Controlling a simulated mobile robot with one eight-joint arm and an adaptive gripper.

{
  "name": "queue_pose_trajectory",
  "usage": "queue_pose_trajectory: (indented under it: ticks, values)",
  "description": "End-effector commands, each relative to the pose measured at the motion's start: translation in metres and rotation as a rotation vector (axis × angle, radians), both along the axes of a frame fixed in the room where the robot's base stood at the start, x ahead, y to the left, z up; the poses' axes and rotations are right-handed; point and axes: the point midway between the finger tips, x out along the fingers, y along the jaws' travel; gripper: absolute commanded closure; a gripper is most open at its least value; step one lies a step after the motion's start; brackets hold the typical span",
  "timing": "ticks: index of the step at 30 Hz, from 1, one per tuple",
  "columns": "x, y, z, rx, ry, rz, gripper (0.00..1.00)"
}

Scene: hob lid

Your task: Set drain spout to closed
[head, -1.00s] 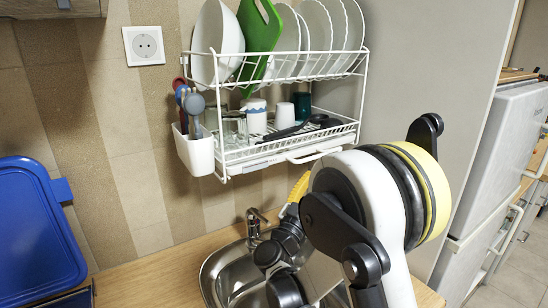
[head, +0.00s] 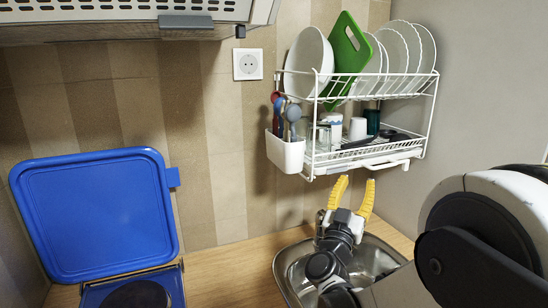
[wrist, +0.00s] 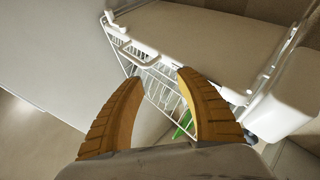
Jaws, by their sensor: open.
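The white wire dish rack (head: 375,90) hangs on the wall, with a white drip tray (head: 345,160) at its bottom. A white loop-shaped piece (head: 392,163) sticks out from the tray's front edge; it may be the drain spout, but I cannot tell its setting. The loop also shows in the wrist view (wrist: 138,52), beyond my fingertips. My gripper (head: 355,187) has yellow fingers, spread open and empty. It points up just below the rack, left of the loop in the head view. In the wrist view, my gripper (wrist: 160,78) is apart from the loop.
A metal sink (head: 295,262) lies in the wooden counter below my gripper. A blue hob lid (head: 95,215) stands raised at left. A white cutlery cup (head: 286,151) hangs at the rack's left end. Plates and a green board (head: 347,50) fill the upper shelf.

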Motion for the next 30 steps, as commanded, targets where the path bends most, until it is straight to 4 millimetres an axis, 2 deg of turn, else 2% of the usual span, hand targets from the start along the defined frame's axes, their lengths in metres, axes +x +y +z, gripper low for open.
queue_pose_trajectory:
  ticks: [3, 8, 11, 13, 17, 20, 24, 27, 30]
  values:
    - [0.0, 0.015, 0.017, -0.012, 0.026, 0.103, 0.58]
    - [-0.005, 0.04, 0.034, -0.021, 0.096, 0.266, 0.58]
    - [-0.017, 0.06, 0.037, -0.019, 0.191, 0.394, 0.58]
    - [-0.034, 0.073, 0.031, -0.007, 0.291, 0.486, 0.58]
    - [-0.08, 0.087, -0.002, 0.042, 0.53, 0.606, 0.58]
    - [-0.128, 0.084, -0.04, 0.105, 0.738, 0.637, 0.58]
    - [-0.206, 0.065, -0.096, 0.214, 1.02, 0.584, 0.58]
    - [-0.255, 0.047, -0.127, 0.287, 1.171, 0.51, 0.58]
    - [-0.289, 0.033, -0.145, 0.338, 1.263, 0.445, 0.58]
